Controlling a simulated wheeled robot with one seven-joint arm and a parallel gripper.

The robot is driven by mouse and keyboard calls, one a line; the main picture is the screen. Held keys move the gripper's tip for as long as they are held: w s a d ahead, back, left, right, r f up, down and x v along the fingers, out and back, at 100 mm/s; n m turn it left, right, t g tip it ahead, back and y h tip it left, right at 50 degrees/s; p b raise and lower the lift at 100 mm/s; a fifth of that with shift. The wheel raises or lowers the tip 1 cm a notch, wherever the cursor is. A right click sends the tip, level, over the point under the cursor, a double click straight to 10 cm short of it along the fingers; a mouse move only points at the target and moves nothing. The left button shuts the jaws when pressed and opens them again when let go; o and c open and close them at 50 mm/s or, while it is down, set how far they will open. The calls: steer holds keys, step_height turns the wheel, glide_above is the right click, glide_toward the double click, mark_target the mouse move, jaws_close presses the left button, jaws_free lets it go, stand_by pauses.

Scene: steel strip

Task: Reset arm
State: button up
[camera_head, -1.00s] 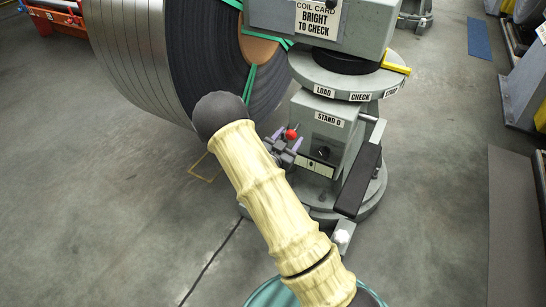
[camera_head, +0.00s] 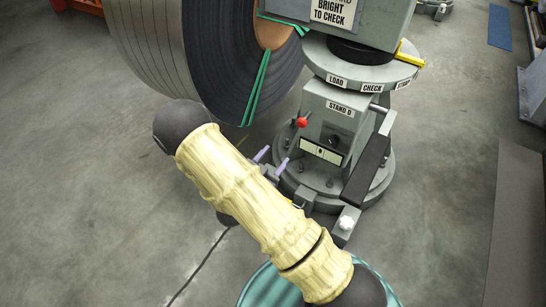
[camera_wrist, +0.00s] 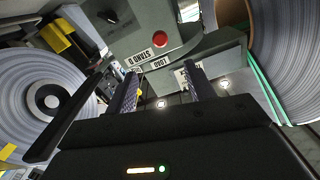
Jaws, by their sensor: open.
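My gripper (camera_head: 272,160) is partly hidden behind my cream-sleeved arm in the head view. Its two purple fingers stick out past the sleeve, low in front of the grey stand marked STAND D (camera_head: 340,108). In the wrist view the two fingers (camera_wrist: 163,78) stand apart with nothing between them, so it is open and empty. The stand shows upside down beyond them, with its red knob (camera_wrist: 133,41). The red knob also shows in the head view (camera_head: 302,122), above and to the right of the fingers and apart from them.
A large steel strip coil (camera_head: 205,60) with green straps stands left of the stand. The stand's round plate (camera_head: 350,73) carries LOAD and CHECK labels. A black pedal-like bar (camera_head: 366,170) juts out at its right. Bare concrete floor lies left and right.

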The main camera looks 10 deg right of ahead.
stand_by(0.5)
step_height(320, 180, up, 7)
steer(key=s+a+n+g+y, duration=0.2)
steer(key=n+g+y, duration=0.4)
steer(key=y, duration=0.6)
steer(key=s+d+r+n+g+p, duration=0.1)
steer(key=s+d+r+n+g, duration=0.15)
steer(key=s, duration=0.35)
steer(key=s+d+r+n+g, duration=0.2)
steer(key=s+r+n, duration=0.1)
steer(key=s, duration=0.4)
steer(key=w+d+p+v, duration=0.1)
steer(key=w+p+v, duration=0.2)
steer(key=p+v, duration=1.5)
steer(key=w+d+r+p+v, duration=0.1)
steer(key=w+p+v, duration=0.3)
steer(key=p+v, duration=1.4)
steer(key=shift+w+d+r+y+p, duration=0.2)
steer(key=shift+w+r+y+p, duration=0.1)
steer(key=shift+w+y, duration=0.1)
steer(key=shift+f, duration=0.1)
steer(key=shift+c, duration=0.4)
